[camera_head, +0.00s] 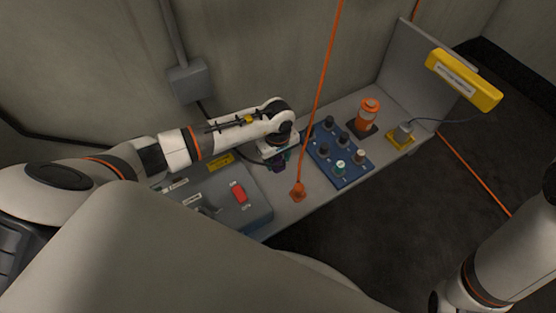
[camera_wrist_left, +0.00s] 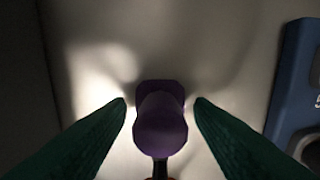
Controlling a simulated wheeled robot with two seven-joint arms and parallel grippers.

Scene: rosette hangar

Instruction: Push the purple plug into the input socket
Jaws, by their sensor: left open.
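The purple plug (camera_wrist_left: 160,128) stands between the two green fingers of my left gripper (camera_wrist_left: 160,103) in the left wrist view, with a gap on each side. The gripper is open. In the head view my left gripper (camera_head: 278,161) is low over the bench, between the grey box and the blue panel, and hides most of the plug. A dark stem shows below the plug in the wrist view. I cannot make out which fitting is the input socket. My right gripper is not in view.
The grey box (camera_head: 231,213) with a red switch (camera_head: 239,193) is left of the gripper. The blue knob panel (camera_head: 337,157) is right. An orange cord ends at an orange cone (camera_head: 298,191). An orange canister (camera_head: 368,114) and yellow-based connector (camera_head: 402,136) stand farther right.

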